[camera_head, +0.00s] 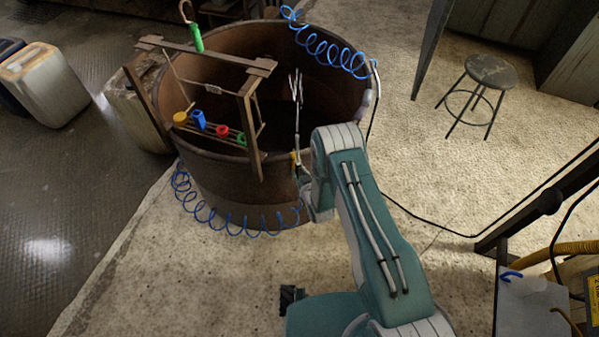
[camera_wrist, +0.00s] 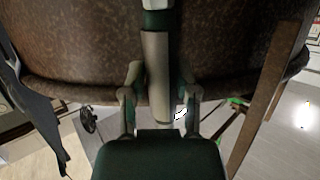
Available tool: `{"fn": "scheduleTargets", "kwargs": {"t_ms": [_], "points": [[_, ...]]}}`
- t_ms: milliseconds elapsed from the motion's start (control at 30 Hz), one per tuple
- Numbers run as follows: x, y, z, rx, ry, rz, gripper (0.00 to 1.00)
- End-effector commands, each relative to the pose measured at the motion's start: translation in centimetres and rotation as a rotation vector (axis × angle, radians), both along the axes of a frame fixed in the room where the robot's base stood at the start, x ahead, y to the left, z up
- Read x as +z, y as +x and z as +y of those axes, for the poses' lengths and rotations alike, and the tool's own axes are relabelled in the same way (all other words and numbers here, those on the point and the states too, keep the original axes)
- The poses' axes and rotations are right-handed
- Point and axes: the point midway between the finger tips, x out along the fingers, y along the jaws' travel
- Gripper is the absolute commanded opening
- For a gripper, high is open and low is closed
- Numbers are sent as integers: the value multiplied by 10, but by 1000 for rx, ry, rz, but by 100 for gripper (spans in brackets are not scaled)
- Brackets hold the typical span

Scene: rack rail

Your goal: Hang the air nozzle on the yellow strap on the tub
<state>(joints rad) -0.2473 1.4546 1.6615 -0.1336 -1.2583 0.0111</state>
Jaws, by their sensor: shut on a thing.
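The brown round tub (camera_head: 240,195) stands at the centre of the head view, and its wall fills the top of the wrist view (camera_wrist: 80,40). A small yellow patch, seemingly the yellow strap (camera_head: 294,158), shows at the near rim, partly hidden by my wrist. My gripper (camera_head: 308,197) is low at the tub's near right side, largely hidden by my arm. In the wrist view its fingers (camera_wrist: 159,80) flank a grey cylinder, which seems to be the air nozzle (camera_wrist: 155,60). A blue coiled hose (camera_head: 225,222) runs up to my gripper. Strap contact cannot be seen.
A wooden rack (camera_head: 250,120) with coloured rings and a green-handled hook (camera_head: 196,40) straddles the tub's left. A thin pronged metal tool (camera_head: 297,95) stands near the strap. Another blue coil (camera_head: 325,50) hangs at the back rim. A stool (camera_head: 490,70) stands right.

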Motion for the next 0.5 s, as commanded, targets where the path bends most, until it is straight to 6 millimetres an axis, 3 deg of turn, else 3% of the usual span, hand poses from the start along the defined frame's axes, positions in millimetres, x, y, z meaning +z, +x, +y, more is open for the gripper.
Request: {"fn": "scheduleTargets", "kwargs": {"t_ms": [433, 467, 500], "points": [[-6, 0, 0, 0, 0, -1, 0], [-6, 0, 0, 0, 0, -1, 52], [-6, 0, 0, 0, 0, -1, 70]]}}
